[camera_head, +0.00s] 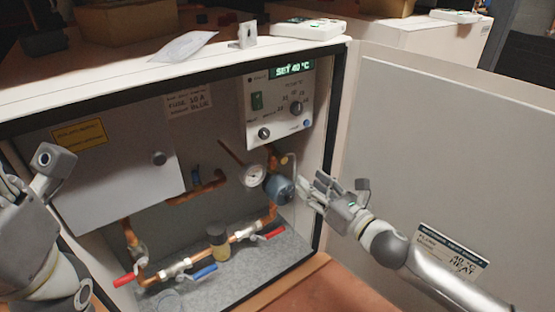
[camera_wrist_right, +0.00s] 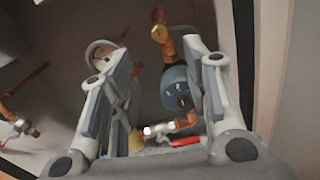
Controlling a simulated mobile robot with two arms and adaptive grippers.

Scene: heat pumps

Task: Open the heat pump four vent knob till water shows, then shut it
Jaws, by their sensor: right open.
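An open white heat pump cabinet (camera_head: 175,72) shows its pipework; I cannot read a number on it. A blue-grey round body (camera_head: 280,188) sits on the copper pipe at right, with a small brass fitting (camera_head: 284,160) above it. Which part is the vent knob I cannot tell for certain. No water shows. My right gripper (camera_head: 322,186) is open and empty, just right of the blue-grey body. In the right wrist view, the brass fitting (camera_wrist_right: 160,33) and blue-grey body (camera_wrist_right: 178,88) appear between the fingers (camera_wrist_right: 155,45). My left gripper (camera_head: 35,175) is at the left edge; its jaw state is unclear.
A pressure gauge (camera_head: 253,174) sits left of the blue-grey body. Red (camera_head: 268,235) and blue (camera_head: 203,272) valve levers lie below. The control panel (camera_head: 281,103) reads SET 40 °C. The open door (camera_head: 440,140) stands close behind my right arm.

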